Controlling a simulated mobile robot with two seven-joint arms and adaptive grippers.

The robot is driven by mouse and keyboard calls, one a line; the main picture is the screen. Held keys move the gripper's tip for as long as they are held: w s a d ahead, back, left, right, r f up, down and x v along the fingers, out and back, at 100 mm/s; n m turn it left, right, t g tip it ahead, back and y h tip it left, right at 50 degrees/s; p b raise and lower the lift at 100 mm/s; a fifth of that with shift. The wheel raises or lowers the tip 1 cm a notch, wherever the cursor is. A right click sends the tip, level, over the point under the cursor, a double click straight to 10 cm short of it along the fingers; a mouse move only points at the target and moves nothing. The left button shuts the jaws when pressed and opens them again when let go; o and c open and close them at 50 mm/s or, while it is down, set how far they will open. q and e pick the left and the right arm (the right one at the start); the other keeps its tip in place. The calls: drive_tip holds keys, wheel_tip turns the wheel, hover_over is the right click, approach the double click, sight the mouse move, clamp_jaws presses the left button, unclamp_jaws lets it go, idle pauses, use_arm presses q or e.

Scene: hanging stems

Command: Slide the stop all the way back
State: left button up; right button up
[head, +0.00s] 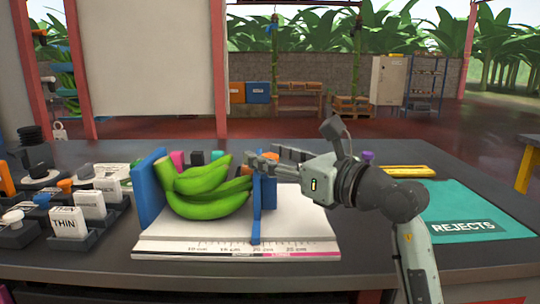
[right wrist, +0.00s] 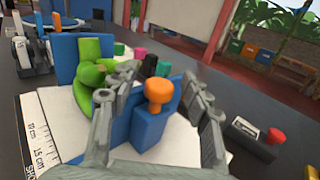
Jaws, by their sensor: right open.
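A measuring board (head: 185,247) with a centimetre scale lies on the dark table. A green banana bunch (head: 207,207) sits on it against a blue fixed end plate (head: 151,190) at left. The blue stop (head: 257,212) stands upright just right of the bananas; its orange knob (head: 271,157) is partly hidden by my gripper in the head view. My right gripper (head: 262,160) is open at the stop's top. In the right wrist view the orange knob (right wrist: 158,92) shows between the open fingers (right wrist: 160,78), above the blue stop (right wrist: 148,128). My left gripper is not in view.
Label blocks, one reading THIN (head: 67,224), stand in trays at left. A teal REJECTS mat (head: 480,205) and a yellow tool (head: 405,171) lie at right. Small coloured items stand behind the board. The table in front of the board is clear.

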drive_tip(key=shift+c, duration=0.3)
clamp_jaws()
drive_tip(key=shift+d, duration=0.1)
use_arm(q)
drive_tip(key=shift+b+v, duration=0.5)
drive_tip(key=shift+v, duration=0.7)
use_arm(e)
drive_tip(key=d, duration=0.8)
drive_tip(key=shift+d, duration=0.2)
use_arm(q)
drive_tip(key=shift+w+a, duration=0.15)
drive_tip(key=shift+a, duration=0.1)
use_arm(e)
drive_tip(key=shift+f, duration=0.1)
drive_tip(key=shift+o, duration=0.3)
unclamp_jaws()
